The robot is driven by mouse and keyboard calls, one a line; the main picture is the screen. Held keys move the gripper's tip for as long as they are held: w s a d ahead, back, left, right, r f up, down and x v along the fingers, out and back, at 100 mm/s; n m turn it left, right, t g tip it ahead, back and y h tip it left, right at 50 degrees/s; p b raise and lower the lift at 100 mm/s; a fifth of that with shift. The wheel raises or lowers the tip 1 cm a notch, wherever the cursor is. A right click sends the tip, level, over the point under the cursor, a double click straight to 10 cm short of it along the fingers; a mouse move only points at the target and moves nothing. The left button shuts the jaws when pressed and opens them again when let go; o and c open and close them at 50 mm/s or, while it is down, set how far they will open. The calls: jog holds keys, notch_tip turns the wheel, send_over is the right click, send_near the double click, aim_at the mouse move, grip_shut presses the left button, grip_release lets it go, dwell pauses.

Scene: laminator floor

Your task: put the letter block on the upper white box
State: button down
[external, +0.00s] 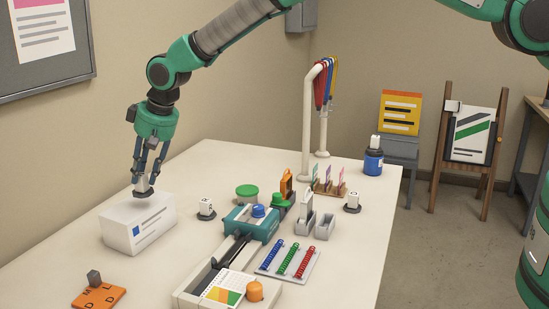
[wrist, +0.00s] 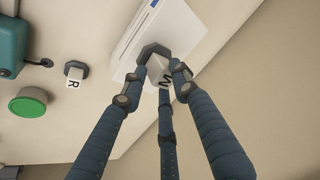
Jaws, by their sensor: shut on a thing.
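The block is over the top of the box in the external view. I cannot tell whether its base touches the box.
Other letter blocks stand at the box's right (external: 207,206) and farther right (external: 352,198). A teal laminator (external: 250,224), a green-lidded tub (external: 247,191) and a tray of coloured coils (external: 289,261) fill the middle. An orange board (external: 98,296) lies in front of the box.

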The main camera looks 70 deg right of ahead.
aim_at(147, 182)
jog(key=shift+f+p, duration=0.3)
jog(key=shift+f, duration=1.4)
jog(key=c, duration=1.3)
grip_release()
jog(key=shift+f, duration=0.15)
jog(key=shift+c, duration=0.2)
jog(key=shift+s+r, duration=0.2)
jog(key=shift+r, duration=0.45)
jog(key=b+v, duration=0.1)
jog(key=v, duration=1)
